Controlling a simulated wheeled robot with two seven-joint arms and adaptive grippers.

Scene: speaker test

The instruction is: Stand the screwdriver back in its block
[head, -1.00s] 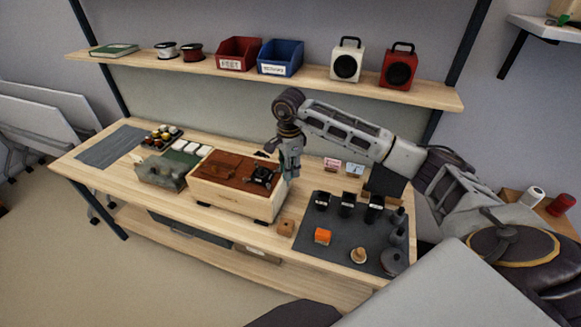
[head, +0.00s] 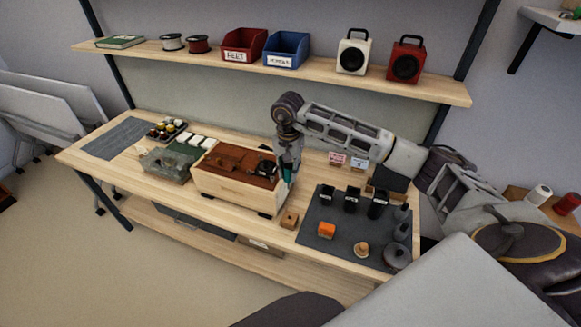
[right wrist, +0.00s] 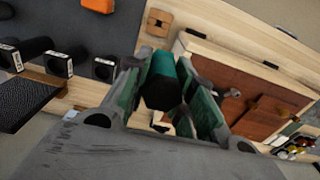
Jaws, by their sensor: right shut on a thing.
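My right gripper (head: 287,176) is shut on the screwdriver, at the right end of the wooden box on the bench. In the right wrist view the screwdriver's teal handle (right wrist: 162,82) sits between the two fingers (right wrist: 168,95). Its shaft is hidden there, and in the head view only a small bit of teal shows. The small wooden block (head: 289,220) stands on the bench in front of and below the gripper, left of the dark mat. In the right wrist view the block (right wrist: 157,23) shows a dark hole and looks empty. My left gripper is not in view.
The wooden box (head: 228,190) with a brown top stands left of the gripper. The dark mat (head: 338,247) carries black cups, an orange block (head: 326,230) and grey weights. Small label cards (head: 337,158) stand behind. A shelf (head: 300,73) runs above.

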